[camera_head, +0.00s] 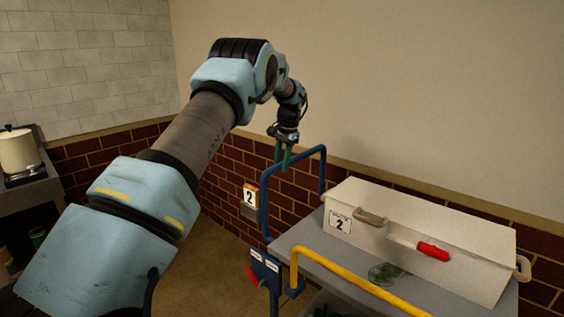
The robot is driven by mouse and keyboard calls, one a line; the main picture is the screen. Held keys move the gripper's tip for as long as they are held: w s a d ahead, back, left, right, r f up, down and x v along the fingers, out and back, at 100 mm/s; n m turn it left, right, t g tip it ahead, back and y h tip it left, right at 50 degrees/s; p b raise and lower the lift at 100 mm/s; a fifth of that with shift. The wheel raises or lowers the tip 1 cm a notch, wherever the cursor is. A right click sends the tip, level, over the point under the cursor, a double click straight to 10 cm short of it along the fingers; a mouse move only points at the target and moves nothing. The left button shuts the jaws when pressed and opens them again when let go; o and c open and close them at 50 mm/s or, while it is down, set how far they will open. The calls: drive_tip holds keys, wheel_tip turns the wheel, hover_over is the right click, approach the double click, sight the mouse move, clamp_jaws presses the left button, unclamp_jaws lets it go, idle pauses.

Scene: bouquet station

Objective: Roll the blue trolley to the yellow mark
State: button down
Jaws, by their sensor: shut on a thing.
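The blue trolley shows at the lower right, with a blue push handle (264,205) rising at its left end. A grey top (310,235) lies beside the handle. My gripper (283,160) has its green fingers shut on the upper bar of the blue handle. The arm reaches over from the lower left. A blue bracket with small labels and a red lever (253,277) sits low by the handle. The wheels are out of view. No yellow mark shows on the visible floor.
A long white box (420,235) labelled 2, with a red grip, stands on the grey top. A yellow rail (350,281) runs along the near side. A dark shelf with a pot (18,150) stands left. Some brown floor (215,245) is bare.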

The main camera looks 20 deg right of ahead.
drive_tip(key=shift+w+a+r, duration=0.1)
drive_tip(key=shift+w+r, duration=0.1)
drive_tip(key=shift+w, duration=0.15)
drive_tip(key=c, duration=0.6)
unclamp_jaws()
drive_tip(key=shift+f, duration=0.15)
drive_tip(key=shift+s, duration=0.1)
drive_tip(key=shift+r+b, duration=0.3)
drive_tip(key=shift+r, duration=0.2)
drive_tip(key=r, duration=0.3)
drive_tip(key=s+r+b, duration=0.1)
drive_tip(key=r, duration=0.2)
drive_tip(key=d+r+b, duration=0.1)
drive_tip(key=r, duration=0.2)
drive_tip(key=shift+s+r, duration=0.3)
drive_tip(key=shift+s, duration=0.1)
